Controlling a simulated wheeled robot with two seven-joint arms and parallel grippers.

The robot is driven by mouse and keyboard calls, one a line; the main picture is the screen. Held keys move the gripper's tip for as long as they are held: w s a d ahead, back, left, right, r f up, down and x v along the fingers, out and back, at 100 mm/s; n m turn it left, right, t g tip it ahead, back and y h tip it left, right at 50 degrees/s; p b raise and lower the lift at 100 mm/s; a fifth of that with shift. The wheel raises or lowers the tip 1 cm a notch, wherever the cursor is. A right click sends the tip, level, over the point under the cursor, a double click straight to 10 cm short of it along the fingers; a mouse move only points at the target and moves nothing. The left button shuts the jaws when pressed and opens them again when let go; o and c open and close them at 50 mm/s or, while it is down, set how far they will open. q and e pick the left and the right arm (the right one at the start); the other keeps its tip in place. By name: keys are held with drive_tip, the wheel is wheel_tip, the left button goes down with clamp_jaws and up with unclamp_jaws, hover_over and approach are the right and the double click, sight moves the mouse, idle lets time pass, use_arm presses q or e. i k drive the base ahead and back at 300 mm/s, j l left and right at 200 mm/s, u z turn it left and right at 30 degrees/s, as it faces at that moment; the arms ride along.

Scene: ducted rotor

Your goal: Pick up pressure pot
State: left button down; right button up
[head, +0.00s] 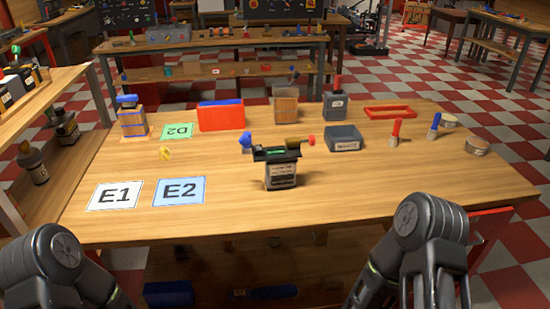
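I cannot tell for certain which object is the pressure pot. The likeliest is a dark grey, labelled pot-like vessel (281,174) standing upright near the middle of the table. It has a wide black top with a small green mark, and a blue knob (246,141) and a red-tipped brass-coloured part (300,142) show at or behind its top. I cannot tell if these are attached. Dark links of my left arm show at the bottom left and of my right arm at the bottom right, both apart from the vessel. Neither gripper's fingertips can be made out.
The wooden table (330,208) is clear in front of the vessel. Cards E1 (115,196) and E2 (179,191) lie left. A grey bin (345,139), a red frame (389,112), a red box (221,117) and a wooden crate (286,106) stand behind. Red and blue upright tools stand right.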

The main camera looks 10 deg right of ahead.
sight(280, 162)
drive_tip(key=l+z, duration=0.3)
drive_tip(key=l, duration=0.7)
drive_tip(key=l+z, duration=0.35)
drive_tip(key=l, duration=0.65)
